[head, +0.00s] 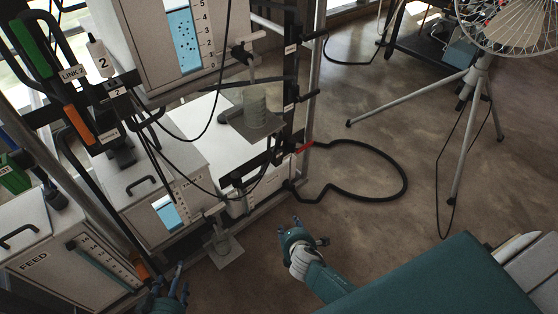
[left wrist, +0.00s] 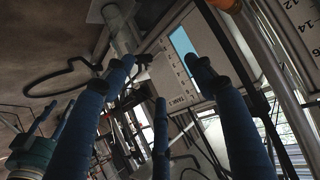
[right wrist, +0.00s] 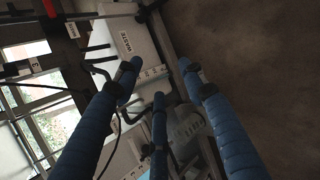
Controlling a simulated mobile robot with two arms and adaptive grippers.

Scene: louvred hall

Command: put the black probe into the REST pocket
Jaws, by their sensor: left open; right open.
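A dark holder (head: 118,88) there carries tags marked 2. My right gripper (head: 308,230) is open and empty above the floor, right of the rack; its spread fingers also show in the right wrist view (right wrist: 160,72). My left gripper (head: 172,282) is open and low at the bottom edge, in front of the tanks; its fingers in the left wrist view (left wrist: 162,70) hold nothing.
The rack holds a FEED tank (head: 35,262), a tank with a blue level window (head: 185,28) and a WASTE container (right wrist: 125,42). A clear beaker (head: 254,103) stands on a small plate. A black hose (head: 405,185) loops on the floor. A fan (head: 510,25) stands on a tripod; open floor lies between.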

